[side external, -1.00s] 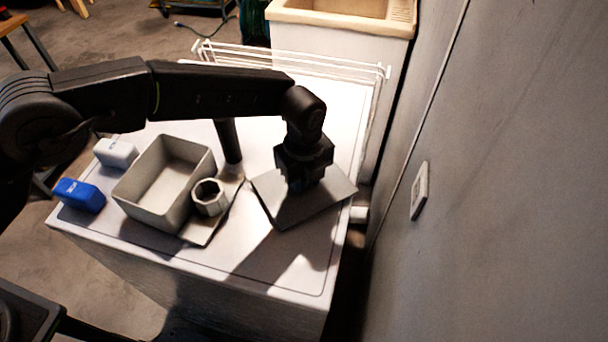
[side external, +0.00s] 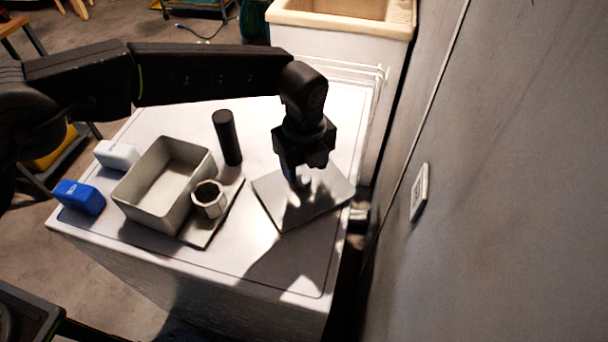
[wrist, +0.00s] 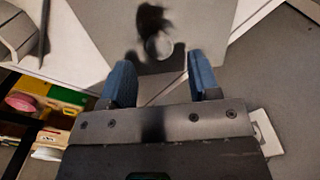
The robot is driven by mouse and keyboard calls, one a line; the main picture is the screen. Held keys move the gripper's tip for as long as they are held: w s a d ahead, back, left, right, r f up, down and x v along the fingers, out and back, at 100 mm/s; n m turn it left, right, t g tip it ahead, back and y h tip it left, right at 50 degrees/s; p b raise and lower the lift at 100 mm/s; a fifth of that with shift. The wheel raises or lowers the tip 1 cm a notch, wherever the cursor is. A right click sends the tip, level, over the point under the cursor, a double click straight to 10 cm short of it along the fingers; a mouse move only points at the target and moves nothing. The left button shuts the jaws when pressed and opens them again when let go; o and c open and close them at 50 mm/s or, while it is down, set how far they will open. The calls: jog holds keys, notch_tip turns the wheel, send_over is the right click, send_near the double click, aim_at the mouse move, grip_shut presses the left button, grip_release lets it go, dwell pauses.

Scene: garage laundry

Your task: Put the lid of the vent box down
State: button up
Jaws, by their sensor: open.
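The lid (side external: 330,190) is a thin grey square plate with a small round knob, lying flat on the white worktop right of the box. In the wrist view the lid (wrist: 205,18) fills the top middle, with its knob (wrist: 158,47) just beyond my fingertips. My gripper (side external: 299,174) is above the lid, open and empty, its blue fingers (wrist: 160,72) apart and clear of the knob. The vent box (side external: 125,198) is a grey open-topped box on the left of the worktop. A grey hexagonal collar (side external: 209,199) stands against its right side on a flat plate.
A black cylinder (side external: 227,138) stands upright behind the box and collar. A white block (side external: 116,155) and a blue block (side external: 79,196) sit left of the box. A wall with a switch (side external: 420,192) rises at the right. The worktop's front middle (side external: 240,255) is clear.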

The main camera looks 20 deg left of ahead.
aim_at(304, 178)
notch_tip(304, 178, up, 8)
jog(key=shift+f, duration=0.2)
jog(key=s+a+r+n+t, duration=0.1)
jog(key=s+a+r+n, duration=0.2)
jog(key=a+r+n, duration=0.55)
jog(key=s+a+r+n+t, duration=0.15)
jog(key=a+r+n, duration=0.35)
jog(key=a, duration=0.6)
jog(key=s+a+f+n+t, duration=0.2)
jog(key=s+a+n+t, duration=0.1)
jog(key=s+a+n, duration=1)
jog(key=s+a, duration=0.1)
jog(key=s, duration=0.5)
jog(key=shift+a+f, duration=0.35)
